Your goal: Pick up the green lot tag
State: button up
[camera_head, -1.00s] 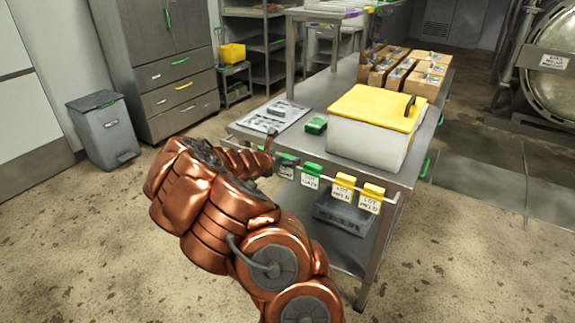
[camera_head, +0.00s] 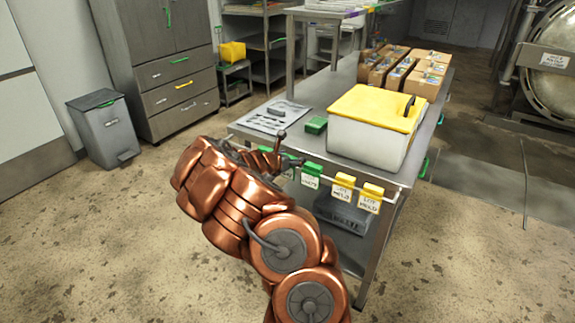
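A green lot tag (camera_head: 311,175) with a white lettered label hangs from the rail along the front edge of the steel table. Two yellow tags (camera_head: 343,187) hang to its right on the same rail. My gripper (camera_head: 290,149) is just left of the green tag, at about rail height. Its dark fingertips look spread apart with nothing visible between them. My copper arm and gripper hide the left part of the rail, where another tag is mostly covered. I cannot tell whether the gripper touches the rail.
On the table (camera_head: 395,175) stand a white bin with a yellow lid (camera_head: 375,107), a small green block (camera_head: 316,125) and a printed sheet (camera_head: 262,119). Cardboard boxes (camera_head: 425,80) stand farther back. A grey tub (camera_head: 340,212) sits on the lower shelf. Floor at left is open.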

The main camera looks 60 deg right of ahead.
jog(key=c, duration=0.6)
jog(key=shift+s+r, duration=0.1)
